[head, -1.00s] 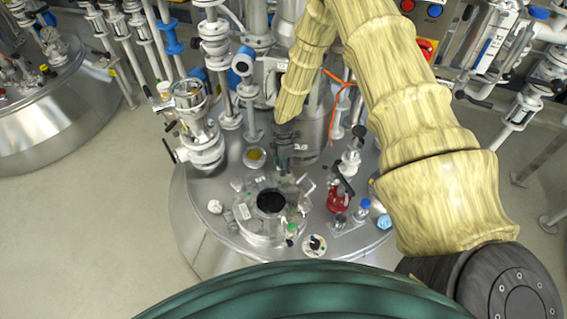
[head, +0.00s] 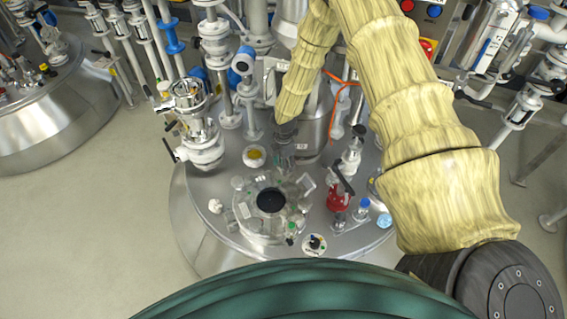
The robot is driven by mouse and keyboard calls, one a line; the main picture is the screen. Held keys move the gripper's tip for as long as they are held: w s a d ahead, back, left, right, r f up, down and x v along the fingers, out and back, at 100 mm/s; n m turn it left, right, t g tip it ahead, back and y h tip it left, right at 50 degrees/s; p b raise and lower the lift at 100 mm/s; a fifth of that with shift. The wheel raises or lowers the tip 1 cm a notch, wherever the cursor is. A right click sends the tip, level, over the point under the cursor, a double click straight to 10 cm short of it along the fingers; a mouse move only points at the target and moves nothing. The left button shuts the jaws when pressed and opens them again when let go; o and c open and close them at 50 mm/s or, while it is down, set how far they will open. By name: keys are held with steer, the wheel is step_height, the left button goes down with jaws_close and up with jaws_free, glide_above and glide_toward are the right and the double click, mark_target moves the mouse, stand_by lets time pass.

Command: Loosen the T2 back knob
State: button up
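The round manhole flange (head: 246,222) with a dark opening (head: 271,201) sits on top of the middle steel tank. Small clamps and knobs ring it, including pale ones at its back edge (head: 274,179). No readable label shows which is the T2 back knob. My arm, in yellow wood-like sleeves, reaches from the lower right over the tank and bends down. My gripper (head: 285,131) is a small dark shape below the sleeve tip, behind the flange and apparently apart from it. Its fingers are too small and dark to tell open from shut.
A valve column (head: 202,145) stands left of the flange. Pipes crowd the back, with an orange cable (head: 336,105). Another tank (head: 60,115) is at left; grey floor lies between.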

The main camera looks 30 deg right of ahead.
steer(key=o, duration=0.4)
steer(key=shift+f, duration=0.15)
steer(key=shift+c, duration=0.2)
steer(key=shift+r, duration=3.85)
